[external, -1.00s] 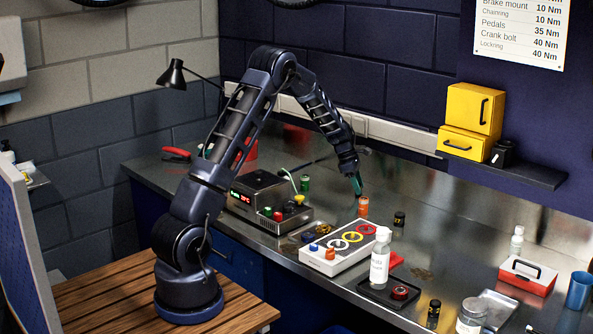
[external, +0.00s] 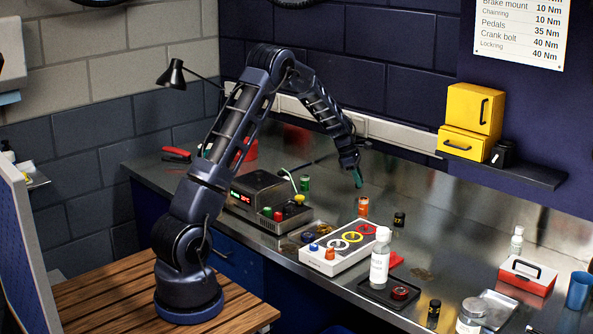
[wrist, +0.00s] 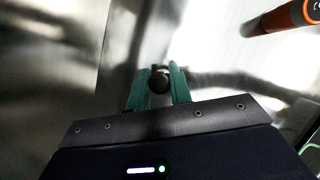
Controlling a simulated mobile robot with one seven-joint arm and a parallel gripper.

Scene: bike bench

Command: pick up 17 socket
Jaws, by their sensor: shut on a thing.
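My gripper (external: 357,180) hangs above the bench, just above and slightly left of an orange socket (external: 363,207) in the external view. In the wrist view its green fingers (wrist: 158,90) are closed around a small dark round thing (wrist: 159,82). Its size mark does not show, so I cannot tell whether it is the 17 socket. The orange socket stands upright and apart from the fingers; an orange-ended piece also shows at the wrist view's upper right (wrist: 306,12). A black socket (external: 399,220) with a yellowish mark stands to the right; its number is too small to read surely.
A grey-white tray (external: 318,258) with coloured rings lies in front of my gripper. A white bottle (external: 380,262) stands on a black tray (external: 375,293). A soldering-station-like box (external: 262,195) is to the left. Bare bench lies to the right and behind.

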